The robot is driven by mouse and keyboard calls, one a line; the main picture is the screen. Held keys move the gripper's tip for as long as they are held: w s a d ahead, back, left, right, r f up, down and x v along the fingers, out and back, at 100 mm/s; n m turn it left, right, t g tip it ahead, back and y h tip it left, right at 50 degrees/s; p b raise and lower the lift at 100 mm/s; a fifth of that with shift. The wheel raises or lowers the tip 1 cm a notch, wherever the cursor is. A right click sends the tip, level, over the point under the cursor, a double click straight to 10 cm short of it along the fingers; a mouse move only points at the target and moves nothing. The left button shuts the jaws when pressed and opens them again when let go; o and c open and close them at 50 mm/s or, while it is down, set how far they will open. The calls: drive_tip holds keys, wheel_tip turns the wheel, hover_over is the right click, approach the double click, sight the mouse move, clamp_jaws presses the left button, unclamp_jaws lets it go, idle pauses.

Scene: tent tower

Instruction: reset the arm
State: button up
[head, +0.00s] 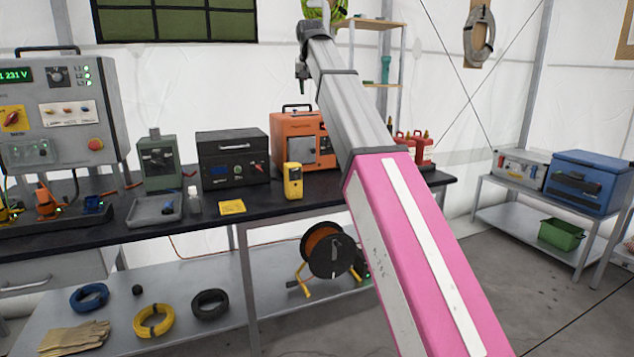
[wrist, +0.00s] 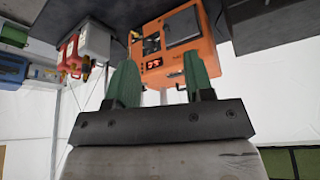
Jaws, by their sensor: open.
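My arm reaches up from the lower right of the head view, with a pink link nearest and grey links beyond. My gripper (head: 303,72) is small at its far end, above the bench and in front of the white tent wall. In the wrist view my gripper (wrist: 160,82) shows two green fingers spread apart with nothing between them. That view appears upside down. The orange unit (wrist: 178,45) with a red display shows beyond the fingers, apart from them. In the head view the orange unit (head: 300,138) stands on the bench, partly hidden by my arm.
The dark bench (head: 280,207) holds a black box (head: 232,158), a yellow meter (head: 293,181), a grey tray (head: 154,212) and a control panel (head: 62,110). Cable coils and a cable reel (head: 330,252) lie below. A side table (head: 530,215) carries a blue box (head: 590,182). Floor at right is clear.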

drive_tip(key=s+d+f+g, duration=0.15)
drive_tip(key=d+f, duration=0.25)
drive_tip(key=f, duration=0.9)
drive_tip(key=s+d+f, duration=0.2)
drive_tip(key=d+f, duration=0.1)
drive_tip(key=f, duration=1.1)
drive_tip(key=s+d+f+g, duration=0.1)
drive_tip(key=d+f, duration=0.3)
drive_tip(key=f, duration=0.9)
drive_tip(key=s+d+f, duration=0.3)
drive_tip(key=s+f, duration=0.4)
drive_tip(key=f, duration=0.2)
drive_tip(key=s+d+f+g, duration=0.1)
drive_tip(key=s+d+f, duration=0.2)
drive_tip(key=s+f, duration=0.4)
drive_tip(key=s+d+f+g, duration=0.1)
drive_tip(key=s+d+f, duration=0.2)
drive_tip(key=s+f, duration=0.5)
wheel_tip(320, 180, down, 4)
drive_tip(key=shift+d+r, duration=0.1)
drive_tip(key=shift+d, duration=0.3)
